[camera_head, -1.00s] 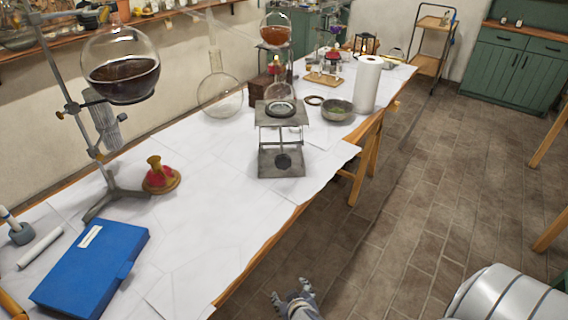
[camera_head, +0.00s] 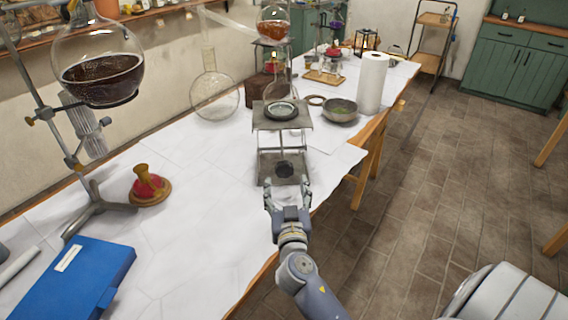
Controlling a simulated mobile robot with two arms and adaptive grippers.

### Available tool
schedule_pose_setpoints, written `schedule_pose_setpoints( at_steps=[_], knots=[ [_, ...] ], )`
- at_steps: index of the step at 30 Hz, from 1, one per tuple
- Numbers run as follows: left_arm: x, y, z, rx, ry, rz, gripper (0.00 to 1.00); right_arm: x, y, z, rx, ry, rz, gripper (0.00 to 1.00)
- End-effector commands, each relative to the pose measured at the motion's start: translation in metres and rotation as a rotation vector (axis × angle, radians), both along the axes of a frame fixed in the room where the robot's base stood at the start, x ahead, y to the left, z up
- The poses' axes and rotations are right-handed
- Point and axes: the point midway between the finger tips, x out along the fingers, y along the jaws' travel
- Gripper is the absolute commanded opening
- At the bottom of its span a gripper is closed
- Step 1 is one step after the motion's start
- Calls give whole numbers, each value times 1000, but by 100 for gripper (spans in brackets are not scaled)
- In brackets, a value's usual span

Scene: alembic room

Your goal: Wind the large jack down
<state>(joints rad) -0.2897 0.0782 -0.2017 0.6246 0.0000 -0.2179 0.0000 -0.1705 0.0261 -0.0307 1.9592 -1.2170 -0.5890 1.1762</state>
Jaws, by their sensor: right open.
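The large jack (camera_head: 282,123) is a grey metal lab jack on the white-covered table, standing raised with a gap between its top plate and base. A round dark-rimmed dish sits on its top plate. A dark round knob (camera_head: 284,169) shows at its front, low down. My right gripper (camera_head: 287,190) is open and empty, just in front of the jack's base and below the knob in the picture. I cannot tell whether its fingertips touch the jack. My left gripper is not in view.
A grey bowl (camera_head: 340,111) and a paper towel roll (camera_head: 371,84) stand right of the jack. The table between is clear.

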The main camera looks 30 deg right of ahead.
Motion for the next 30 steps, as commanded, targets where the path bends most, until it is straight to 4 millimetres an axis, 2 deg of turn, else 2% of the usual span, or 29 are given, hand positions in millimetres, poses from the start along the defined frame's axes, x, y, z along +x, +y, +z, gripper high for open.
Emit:
schedule_pose_setpoints(
  at_steps=[3, 6, 12, 20, 26, 28, 30],
  knots=[
    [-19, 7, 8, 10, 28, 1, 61, 22, -12, 5, -4, -1, 0, 64],
    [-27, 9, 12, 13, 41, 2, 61, 38, -22, 4, -4, 1, -1, 64],
    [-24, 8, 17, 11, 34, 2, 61, 64, -37, 2, -3, 1, -1, 64],
    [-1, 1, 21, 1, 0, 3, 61, 76, -44, 0, -1, 3, -2, 64],
    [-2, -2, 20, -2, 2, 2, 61, 76, -44, 0, 0, 2, -2, 64],
    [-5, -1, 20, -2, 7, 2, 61, 76, -44, 0, 0, 2, -2, 52],
    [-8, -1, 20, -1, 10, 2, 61, 76, -44, 0, 0, 2, -2, 37]
  ],
)
